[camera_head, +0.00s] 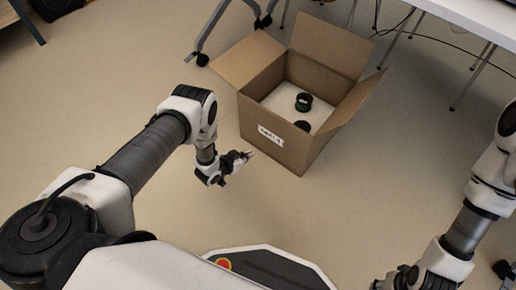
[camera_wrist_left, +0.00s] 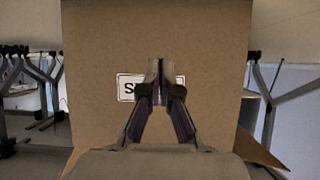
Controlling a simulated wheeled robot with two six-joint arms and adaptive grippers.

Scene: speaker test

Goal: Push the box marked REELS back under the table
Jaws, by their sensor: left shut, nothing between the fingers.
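The open cardboard box (camera_head: 262,110) stands on the floor with its flaps spread, and a white label on its front (camera_head: 270,136) appears to read REELS. My left gripper (camera_head: 247,155) is shut and empty, close in front of the box's labelled face. In the left wrist view the box face (camera_wrist_left: 210,45) fills the middle, and my left fingertips (camera_wrist_left: 158,75) cover part of the label (camera_wrist_left: 126,88). I cannot tell whether they touch the box. My right gripper (camera_head: 390,282) is at the bottom edge, partly cut off, its fingers unclear.
Wheeled legs (camera_head: 208,30) stand behind the box.

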